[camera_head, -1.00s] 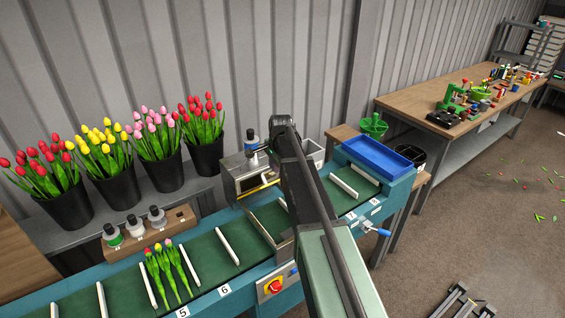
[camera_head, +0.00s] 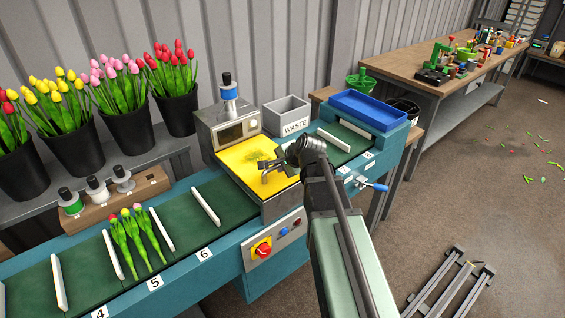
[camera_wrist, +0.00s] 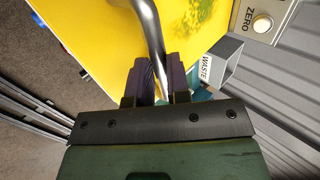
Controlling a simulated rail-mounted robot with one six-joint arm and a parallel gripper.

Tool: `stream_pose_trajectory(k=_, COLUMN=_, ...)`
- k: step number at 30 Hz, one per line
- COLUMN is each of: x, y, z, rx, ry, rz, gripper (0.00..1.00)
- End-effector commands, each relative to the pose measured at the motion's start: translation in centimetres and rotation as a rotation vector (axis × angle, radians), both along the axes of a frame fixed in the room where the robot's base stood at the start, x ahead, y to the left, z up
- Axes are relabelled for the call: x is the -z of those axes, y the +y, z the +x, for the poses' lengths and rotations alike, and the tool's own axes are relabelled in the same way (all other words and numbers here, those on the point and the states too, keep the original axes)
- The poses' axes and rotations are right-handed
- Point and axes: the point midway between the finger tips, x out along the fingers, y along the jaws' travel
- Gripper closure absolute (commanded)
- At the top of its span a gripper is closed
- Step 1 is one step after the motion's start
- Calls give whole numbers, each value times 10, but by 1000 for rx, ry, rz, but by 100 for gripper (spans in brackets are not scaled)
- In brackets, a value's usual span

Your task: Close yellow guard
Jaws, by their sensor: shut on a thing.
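The yellow guard (camera_head: 243,161) lies flat, or nearly flat, over the machine on the conveyor in the head view. A greenish mark shows on its face. In the wrist view the yellow guard (camera_wrist: 95,35) fills the top left. A curved silver handle (camera_wrist: 149,28) stands out from it and runs down between my gripper's dark fingers (camera_wrist: 160,80). My gripper is shut on this handle. In the head view the handle (camera_head: 268,171) shows at the guard's right part, and my wrist hides most of my fingers.
A grey waste bin (camera_head: 288,115) and a blue tray (camera_head: 369,109) stand behind and right of the machine. Three tulips (camera_head: 134,241) lie on the green belt at the left. A red stop button (camera_head: 262,250) is on the machine's front.

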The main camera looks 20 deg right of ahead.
Motion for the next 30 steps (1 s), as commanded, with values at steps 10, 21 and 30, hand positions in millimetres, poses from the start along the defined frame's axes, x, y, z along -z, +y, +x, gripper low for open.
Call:
stream_pose_trajectory(k=10, x=20, y=-1, z=-6, rx=-1, ry=8, rz=-1, gripper=100)
stream_pose_trajectory(k=21, x=21, y=-1, z=-8, rx=-1, ry=9, rz=-3, gripper=70)
stream_pose_trajectory(k=30, x=19, y=-1, z=-6, rx=-1, ry=5, rz=-1, gripper=58)
